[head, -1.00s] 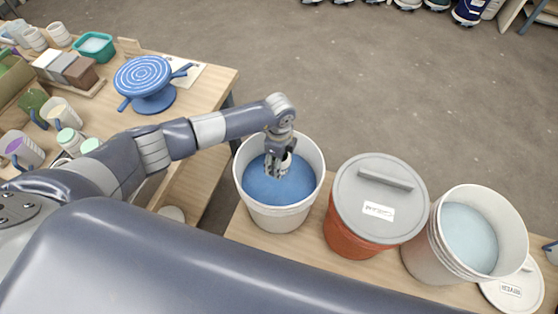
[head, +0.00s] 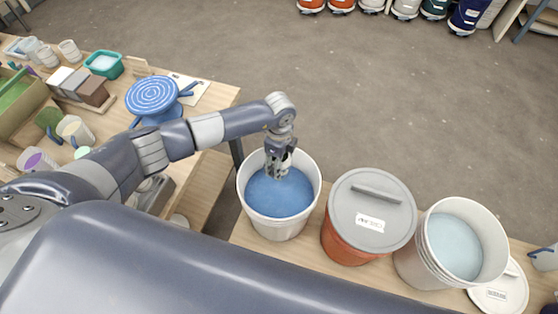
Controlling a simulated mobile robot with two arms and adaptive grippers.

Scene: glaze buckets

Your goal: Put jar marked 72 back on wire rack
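My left gripper (head: 278,166) points down into the mouth of a white bucket (head: 279,228) that holds blue glaze (head: 280,197). Its fingers are small and dark. A small pale patch shows at the fingers, but I cannot tell whether it is a jar or part of the gripper. I cannot tell whether the fingertips touch the glaze. No jar with a readable 72 and no clear wire rack can be made out. My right gripper is not in view.
A lidded orange bucket (head: 345,246) and an open bucket of pale blue glaze (head: 411,262) stand to the right. A white lid (head: 503,291) lies beyond them. The left table holds a blue banding wheel (head: 153,96), a teal tub (head: 104,63) and several cups.

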